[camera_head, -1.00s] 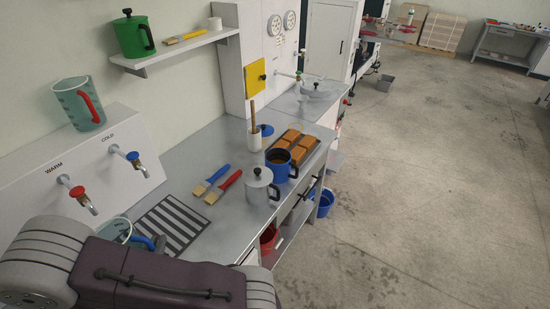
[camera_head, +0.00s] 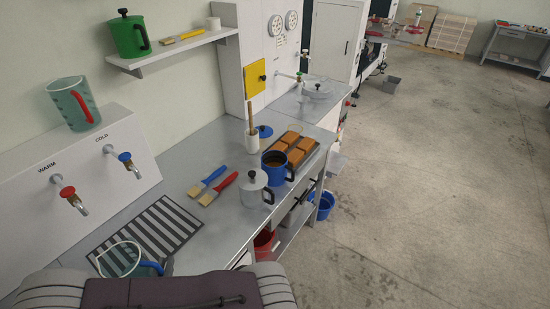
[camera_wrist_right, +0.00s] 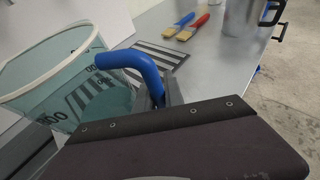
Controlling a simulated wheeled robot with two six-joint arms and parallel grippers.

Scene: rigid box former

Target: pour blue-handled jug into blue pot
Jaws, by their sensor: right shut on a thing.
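The clear teal jug with a blue handle (camera_head: 120,259) is low at the left in the head view, in front of the striped grate. It fills the left of the wrist view (camera_wrist_right: 60,75). My right gripper (camera_wrist_right: 163,97) is shut on its blue handle (camera_wrist_right: 130,68). In the head view the gripper is mostly hidden by my arm. The jug looks roughly upright; its liquid level is unclear. My left gripper is not in view.
A grey lidded pot (camera_head: 254,192) stands just before the blue pot, with red and blue brushes (camera_head: 218,188) to its left. A tray of brown blocks (camera_head: 294,147) lies behind. Taps (camera_head: 66,191) line the left wall. The striped grate (camera_head: 150,232) is bare.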

